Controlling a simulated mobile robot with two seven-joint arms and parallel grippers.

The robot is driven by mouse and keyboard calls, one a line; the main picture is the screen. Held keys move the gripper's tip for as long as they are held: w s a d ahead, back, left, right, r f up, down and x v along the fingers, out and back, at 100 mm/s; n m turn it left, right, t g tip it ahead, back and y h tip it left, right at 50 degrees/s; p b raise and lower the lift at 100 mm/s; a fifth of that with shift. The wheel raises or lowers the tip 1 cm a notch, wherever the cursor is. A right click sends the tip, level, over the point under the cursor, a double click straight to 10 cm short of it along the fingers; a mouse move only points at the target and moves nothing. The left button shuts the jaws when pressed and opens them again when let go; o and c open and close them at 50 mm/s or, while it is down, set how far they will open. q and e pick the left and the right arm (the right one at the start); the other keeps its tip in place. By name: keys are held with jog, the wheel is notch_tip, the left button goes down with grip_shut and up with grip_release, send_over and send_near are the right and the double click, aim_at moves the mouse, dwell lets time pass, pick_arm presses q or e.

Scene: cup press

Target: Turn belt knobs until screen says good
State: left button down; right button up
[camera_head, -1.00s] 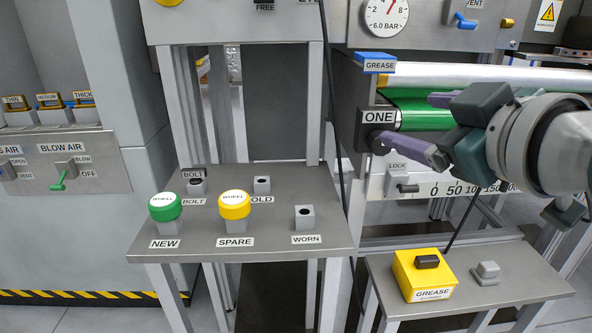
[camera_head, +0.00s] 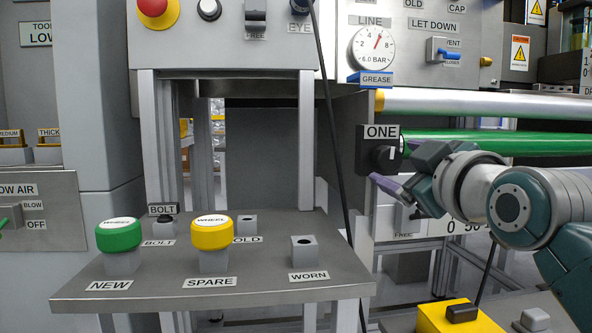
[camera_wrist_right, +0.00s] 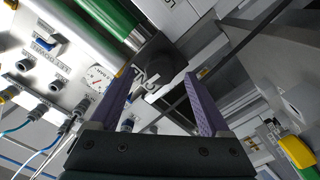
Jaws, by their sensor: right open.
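The dark belt knob (camera_head: 385,158) sits under the label "ONE" (camera_head: 381,132) at the left end of the green belt (camera_head: 490,143). My right gripper (camera_head: 388,183) reaches in from the right, just below and in front of this knob. One purple finger shows clearly there; the other is hard to make out. In the right wrist view the gripper (camera_wrist_right: 162,98) is open and empty, with the dark knob (camera_wrist_right: 156,60) ahead, beyond the fingertips and roughly between them. No other belt knob and no readable screen show. My left gripper is out of view.
A metal shelf (camera_head: 255,270) at the left carries a green wheel (camera_head: 119,234) and a yellow wheel (camera_head: 211,232) on posts. A yellow grease box (camera_head: 455,318) stands low, below my right arm. A black cable (camera_head: 332,130) hangs left of the knob.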

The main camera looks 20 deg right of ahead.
aim_at(392, 160)
jog(key=shift+b+x, duration=0.45)
jog(key=shift+x, duration=1.25)
grip_shut()
